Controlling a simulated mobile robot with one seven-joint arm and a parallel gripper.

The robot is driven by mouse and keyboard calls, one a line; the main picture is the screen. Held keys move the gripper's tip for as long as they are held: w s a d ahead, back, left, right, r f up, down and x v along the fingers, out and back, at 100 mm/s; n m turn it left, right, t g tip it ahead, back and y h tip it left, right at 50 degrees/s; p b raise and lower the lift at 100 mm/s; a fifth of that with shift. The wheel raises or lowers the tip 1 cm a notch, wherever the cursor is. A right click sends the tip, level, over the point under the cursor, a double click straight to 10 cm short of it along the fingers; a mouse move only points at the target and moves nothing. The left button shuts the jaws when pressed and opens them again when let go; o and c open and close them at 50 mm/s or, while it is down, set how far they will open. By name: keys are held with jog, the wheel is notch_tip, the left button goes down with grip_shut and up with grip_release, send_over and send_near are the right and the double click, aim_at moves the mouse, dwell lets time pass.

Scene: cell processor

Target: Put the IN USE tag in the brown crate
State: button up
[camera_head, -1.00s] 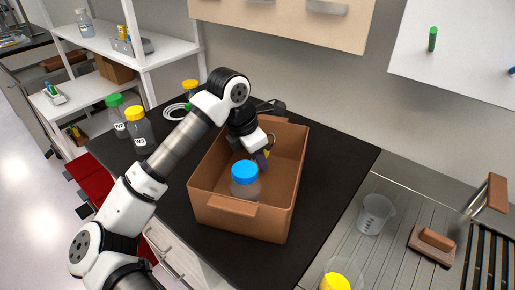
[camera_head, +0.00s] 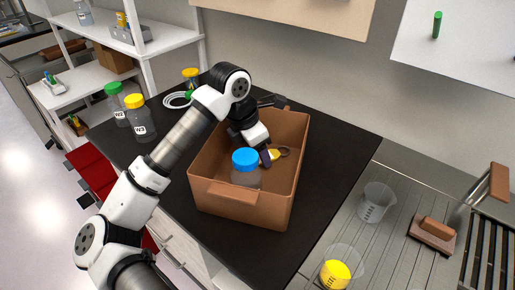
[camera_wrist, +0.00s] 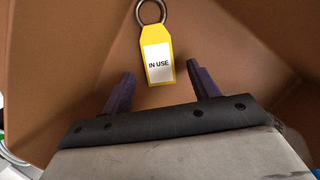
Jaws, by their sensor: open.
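The IN USE tag (camera_wrist: 158,66) is yellow with a white label and a metal ring. In the wrist view it lies just beyond my open fingers, apart from them, against the brown inside of the crate. In the head view the tag (camera_head: 275,154) shows inside the brown crate (camera_head: 240,208), with its ring to the right. My gripper (camera_head: 265,157) reaches down into the crate beside the tag. In the wrist view my gripper (camera_wrist: 160,88) is open, with nothing between its two purple fingers.
A blue-capped bottle (camera_head: 246,168) stands inside the crate, close to my gripper. Bottles with green (camera_head: 116,103) and yellow (camera_head: 139,118) caps stand at the counter's left. The black counter (camera_head: 335,165) is clear right of the crate. Beakers (camera_head: 375,202) stand further right.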

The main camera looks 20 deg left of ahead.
jog(key=shift+r, duration=0.1)
jog(key=b+v, duration=0.2)
jog(key=v, duration=1.1)
jog(key=shift+r, duration=0.3)
jog(key=shift+s+a, duration=0.1)
jog(key=shift+s, duration=0.05)
